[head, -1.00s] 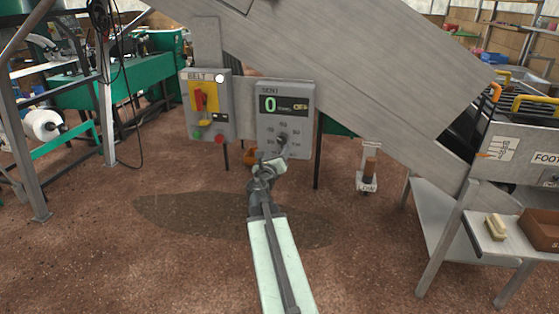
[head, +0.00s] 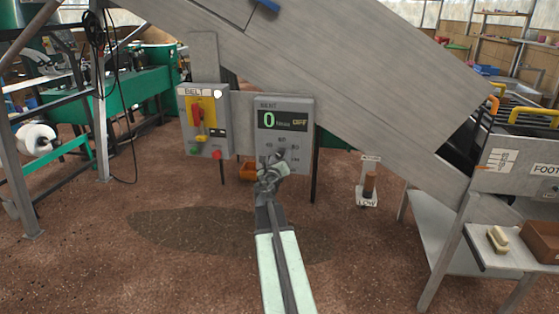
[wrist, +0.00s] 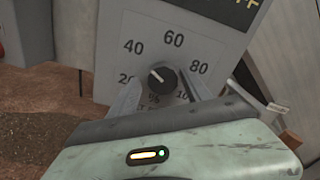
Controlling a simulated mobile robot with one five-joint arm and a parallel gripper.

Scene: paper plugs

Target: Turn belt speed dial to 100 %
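The belt speed dial (wrist: 162,78) is a round black knob with a white mark toward the upper left, between the 20 and 40 labels. It sits on a grey panel (head: 262,138), whose display (head: 283,120) reads 0 and OFF. My gripper (wrist: 159,85) is open in the wrist view, one finger on each side of the dial. I cannot tell whether the fingers touch it. In the head view my gripper (head: 272,163) is in front of the lower panel and hides the dial. The 100 label is partly covered by the right finger.
A grey belt switch box (head: 222,118) with a red and yellow switch is left of the panel. A sloping metal conveyor side (head: 350,80) hangs above. A small stand marked LOW (head: 368,190) is on the right. The brown floor in front is open.

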